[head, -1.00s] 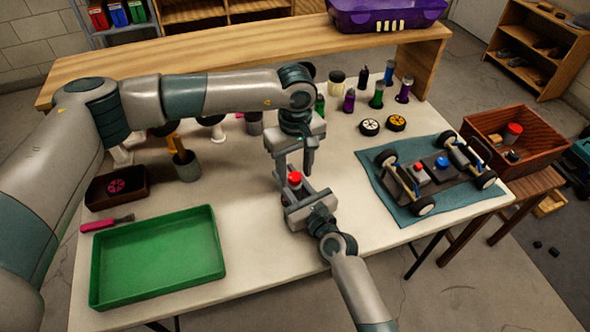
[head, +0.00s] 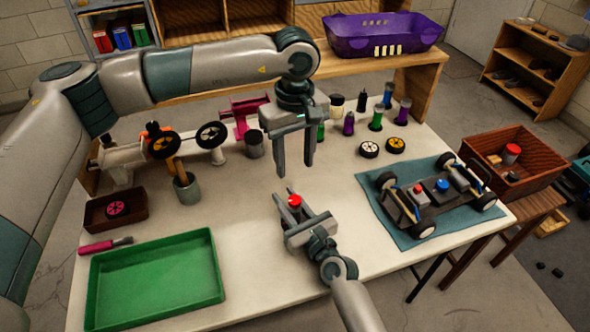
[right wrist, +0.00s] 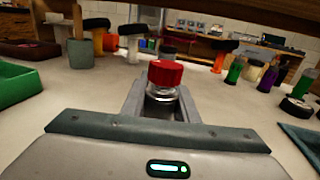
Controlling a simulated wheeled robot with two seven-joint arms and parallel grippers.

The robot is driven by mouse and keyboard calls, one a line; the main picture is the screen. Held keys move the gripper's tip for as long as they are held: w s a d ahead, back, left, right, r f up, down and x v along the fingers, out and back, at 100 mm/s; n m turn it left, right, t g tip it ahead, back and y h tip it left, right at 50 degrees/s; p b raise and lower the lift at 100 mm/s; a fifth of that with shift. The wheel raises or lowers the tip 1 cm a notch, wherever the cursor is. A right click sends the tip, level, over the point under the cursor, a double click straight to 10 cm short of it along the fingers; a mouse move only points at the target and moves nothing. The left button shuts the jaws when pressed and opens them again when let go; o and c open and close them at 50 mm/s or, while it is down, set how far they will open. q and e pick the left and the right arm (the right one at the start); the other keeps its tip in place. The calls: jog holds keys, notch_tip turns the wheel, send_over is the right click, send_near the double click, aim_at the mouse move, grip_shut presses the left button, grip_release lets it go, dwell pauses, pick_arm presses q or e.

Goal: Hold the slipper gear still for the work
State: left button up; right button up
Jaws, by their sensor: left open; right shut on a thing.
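A short piece with a red top and a silver body (right wrist: 165,78) stands upright between the fingers of my right gripper (right wrist: 160,102). The frames do not show clearly whether it is the slipper gear. In the head view its red top (head: 295,200) shows at the front middle of the white table, in the shut right gripper (head: 297,210). My left gripper (head: 294,170) points down, open and empty, above and apart from the piece. Its two fingers have a clear gap between them.
A green tray (head: 215,268) lies at front left, with a dark box (head: 130,226) holding a pink wheel behind it. An RC car (head: 425,200) sits on a blue-green mat (head: 385,225) at right. Bottles and loose wheels (head: 369,149) stand at the back. A wooden crate (head: 540,165) is beyond the right edge.

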dwell(0.4)
jog(key=o, duration=1.2)
jog(key=v, duration=1.2)
